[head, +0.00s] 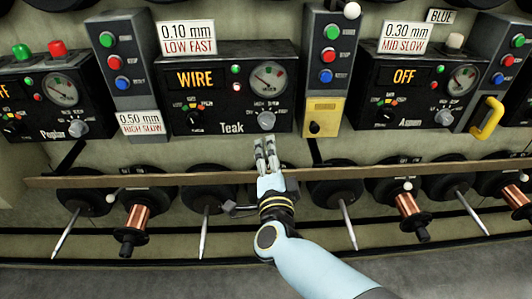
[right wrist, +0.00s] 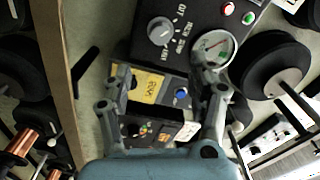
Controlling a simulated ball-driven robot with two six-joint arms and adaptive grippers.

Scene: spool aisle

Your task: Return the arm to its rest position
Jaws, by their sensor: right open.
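My right arm reaches up from the bottom of the head view. Its gripper (head: 265,152) is in front of the wooden rail, just below the Teak control box (head: 225,95). The box display reads WIRE, and its grey knob (head: 266,120) is just above the fingertips, apart from them as far as I can tell. In the right wrist view the two fingers (right wrist: 162,95) are spread with nothing between them. Beyond them are the grey knob (right wrist: 160,31), the dial gauge (right wrist: 213,48) and the yellow switch plate (right wrist: 147,84). My left gripper is not in view.
A wooden rail (head: 120,181) runs across below the boxes. Spindles stick out under it, some with copper spools (head: 137,214). The Aspen box (head: 405,90) reads OFF. A yellow handle (head: 487,118) juts out at right. The grey floor in front is clear.

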